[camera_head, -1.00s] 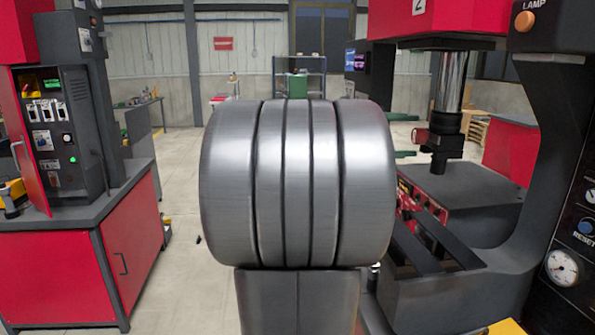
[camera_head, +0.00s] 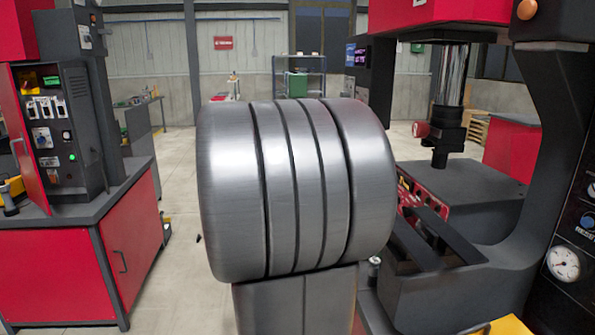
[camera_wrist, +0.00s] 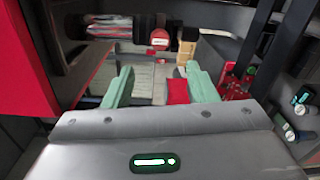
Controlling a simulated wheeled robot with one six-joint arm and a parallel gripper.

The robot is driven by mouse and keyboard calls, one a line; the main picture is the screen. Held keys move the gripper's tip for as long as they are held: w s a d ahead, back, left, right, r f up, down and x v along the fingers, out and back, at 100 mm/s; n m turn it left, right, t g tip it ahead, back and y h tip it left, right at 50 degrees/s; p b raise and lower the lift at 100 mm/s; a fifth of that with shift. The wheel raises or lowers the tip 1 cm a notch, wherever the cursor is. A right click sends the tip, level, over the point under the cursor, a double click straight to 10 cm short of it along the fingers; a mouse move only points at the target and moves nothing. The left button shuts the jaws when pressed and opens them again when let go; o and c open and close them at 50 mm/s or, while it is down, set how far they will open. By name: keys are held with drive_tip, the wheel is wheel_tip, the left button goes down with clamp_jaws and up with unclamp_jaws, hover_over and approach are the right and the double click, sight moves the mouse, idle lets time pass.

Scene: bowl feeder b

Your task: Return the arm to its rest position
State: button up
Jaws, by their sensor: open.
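My gripper (camera_wrist: 160,88) shows in the wrist view with its two pale green fingers wide apart. Nothing is held between the fingers. A red block-like shape (camera_wrist: 177,91) shows beyond the gap between them, apart from the fingers as far as I can tell. In the head view my grey arm link fills the middle of the picture. My gripper is hidden in that view.
A black press frame (camera_head: 553,130) with a chrome ram (camera_head: 452,75) stands close on the right. A red cabinet (camera_head: 128,240) with an open electrical box (camera_head: 62,135) stands at the left. A shelf (camera_head: 299,70) stands far back.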

sight(416, 130)
drive_tip(key=d, duration=0.4)
drive_tip(key=w+d+p, duration=0.1)
drive_tip(key=d, duration=0.6)
drive_tip(key=shift+w+d+f, duration=0.1)
drive_tip(key=shift+w+d, duration=0.2)
drive_tip(key=shift+d, duration=0.05)
drive_tip(key=shift+f+m, duration=0.25)
drive_tip(key=shift+m, duration=0.15)
drive_tip(key=shift+a+m+b, duration=0.1)
drive_tip(key=shift+m+b, duration=0.65)
drive_tip(key=shift+m, duration=0.25)
drive_tip(key=m+b, duration=0.1)
drive_tip(key=m, duration=0.4)
drive_tip(key=shift+r+b, duration=0.15)
drive_tip(key=shift+b, duration=0.2)
drive_tip(key=m, duration=0.4)
drive_tip(key=shift+r+m+t, duration=0.1)
drive_tip(key=shift+m+t, duration=0.2)
drive_tip(key=shift+m+p, duration=0.75)
drive_tip(key=shift+m, duration=1.05)
drive_tip(key=shift+s, duration=0.1)
